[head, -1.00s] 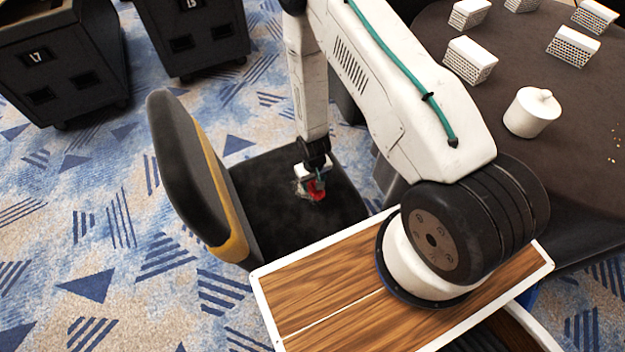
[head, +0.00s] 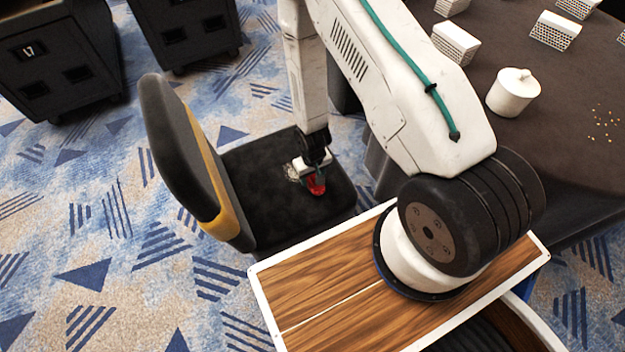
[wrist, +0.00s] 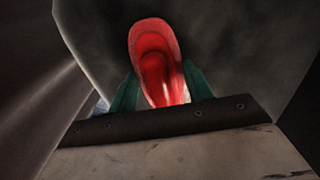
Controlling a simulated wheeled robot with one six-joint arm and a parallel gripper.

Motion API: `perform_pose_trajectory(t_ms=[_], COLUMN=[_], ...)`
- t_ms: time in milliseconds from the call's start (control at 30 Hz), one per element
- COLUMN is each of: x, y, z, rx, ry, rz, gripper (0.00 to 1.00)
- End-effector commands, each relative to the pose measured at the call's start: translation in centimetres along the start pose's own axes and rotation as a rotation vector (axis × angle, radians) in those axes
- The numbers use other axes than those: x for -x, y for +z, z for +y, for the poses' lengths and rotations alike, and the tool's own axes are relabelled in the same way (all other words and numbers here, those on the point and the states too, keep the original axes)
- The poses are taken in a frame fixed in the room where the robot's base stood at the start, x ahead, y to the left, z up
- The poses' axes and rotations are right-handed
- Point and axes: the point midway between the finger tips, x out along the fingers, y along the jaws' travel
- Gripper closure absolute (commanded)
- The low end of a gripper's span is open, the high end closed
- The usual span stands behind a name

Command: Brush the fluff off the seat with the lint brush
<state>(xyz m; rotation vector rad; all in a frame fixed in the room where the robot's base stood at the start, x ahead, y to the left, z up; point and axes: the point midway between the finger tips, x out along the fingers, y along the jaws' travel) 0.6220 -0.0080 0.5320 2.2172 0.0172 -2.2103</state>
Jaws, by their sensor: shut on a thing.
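The seat (head: 255,215) is the dark grey cushion of a chair with a grey and yellow back, in the middle of the head view. My gripper (head: 312,178) is low over the seat, shut on the red lint brush (head: 317,185). In the wrist view the red brush (wrist: 158,62) sits between the teal fingers of my gripper (wrist: 158,95), against the dark seat (wrist: 235,50). Pale fluff (head: 293,172) shows on the seat just left of the gripper. The underside of the brush is hidden, so I cannot tell if it touches the cloth.
A round dark table (head: 570,130) at the right holds a white lidded pot (head: 513,92), several white perforated blocks and scattered crumbs (head: 605,125). Black wheeled cases (head: 60,60) stand at the back left. Patterned carpet left of the chair is clear.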

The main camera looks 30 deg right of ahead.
Motion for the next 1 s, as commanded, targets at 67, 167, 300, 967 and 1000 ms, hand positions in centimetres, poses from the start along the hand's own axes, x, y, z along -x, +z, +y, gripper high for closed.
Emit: perform_pose_trajectory(t_ms=[67, 167, 300, 967, 1000], x=[0.7, 1.6, 2.8, 5.3, 5.3], y=[0.0, 0.0, 0.1, 0.1, 0.1], z=[0.0, 0.0, 0.0, 0.0, 0.0], rx=[0.0, 0.0, 0.0, 0.001, 0.001], ry=[0.0, 0.0, 0.0, 0.0, 0.0], rz=[0.0, 0.0, -0.001, -0.002, -0.002], gripper=[0.75, 0.75, 0.75, 0.75, 0.75])
